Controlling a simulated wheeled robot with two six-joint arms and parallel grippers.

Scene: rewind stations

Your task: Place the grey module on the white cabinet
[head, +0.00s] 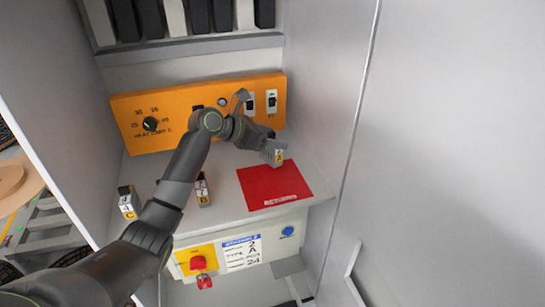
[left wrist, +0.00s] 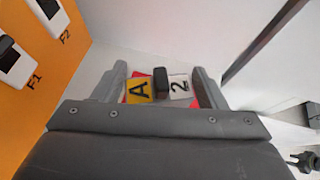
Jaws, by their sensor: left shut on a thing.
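My left gripper (head: 268,146) is shut on a grey module (head: 279,157) with a yellow-and-white label, at the back edge of the red mat (head: 262,190). The left wrist view shows my left gripper (left wrist: 160,76) with its fingers on both sides of the module, whose label reads A (left wrist: 138,90) and 2 (left wrist: 180,87). Red shows just behind and beside it. I cannot tell whether the module touches the surface. The white cabinet (head: 225,163) has a shelf where the red mat lies. My right gripper is not in view.
Two other labelled modules stand on the shelf: one marked C (head: 128,203) at left, one marked B (head: 203,191) near my left arm. An orange panel (head: 180,105) with a dial and switches rises behind. A tall pale wall (head: 440,150) closes the right side.

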